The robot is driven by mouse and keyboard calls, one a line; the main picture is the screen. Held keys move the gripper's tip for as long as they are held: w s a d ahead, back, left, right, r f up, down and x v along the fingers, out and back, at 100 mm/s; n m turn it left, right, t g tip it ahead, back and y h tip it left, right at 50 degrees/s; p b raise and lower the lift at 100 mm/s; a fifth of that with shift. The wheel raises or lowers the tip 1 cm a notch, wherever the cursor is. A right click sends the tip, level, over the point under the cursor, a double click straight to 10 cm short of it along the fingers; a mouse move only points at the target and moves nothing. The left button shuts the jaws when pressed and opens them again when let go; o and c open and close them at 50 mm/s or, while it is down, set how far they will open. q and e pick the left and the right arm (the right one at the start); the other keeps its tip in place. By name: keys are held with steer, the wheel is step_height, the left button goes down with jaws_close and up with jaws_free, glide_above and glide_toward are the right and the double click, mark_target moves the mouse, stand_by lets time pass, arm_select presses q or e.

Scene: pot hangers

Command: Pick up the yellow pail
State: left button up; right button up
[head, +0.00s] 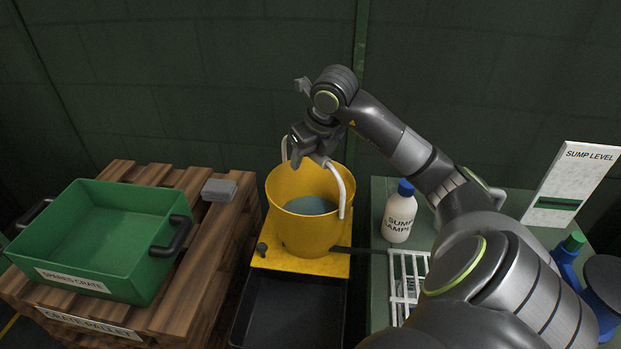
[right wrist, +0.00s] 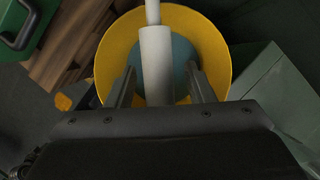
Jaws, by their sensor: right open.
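The yellow pail (head: 304,236) stands upright on a yellow platform (head: 300,262), with a bluish-grey content or bottom inside. Its white handle (head: 345,193) arches up over the mouth, and my right gripper hides its top. My right gripper (head: 318,158) is above the pail at the handle. In the right wrist view the white handle grip (right wrist: 156,65) lies between the two open fingers (right wrist: 160,88), with the yellow pail (right wrist: 214,50) below. Whether a finger touches the handle is unclear. My left gripper is out of view.
A green crate (head: 105,283) stands on a wooden pallet (head: 205,262) at left, with a grey block (head: 219,190) beside it. A white sample bottle (head: 398,215), a white rack (head: 400,290) and a sump level sign (head: 578,180) are at right. A dark tray (head: 285,315) lies in front.

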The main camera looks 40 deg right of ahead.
steer(key=shift+f, duration=0.1)
stand_by(0.4)
jaws_close()
stand_by(1.2)
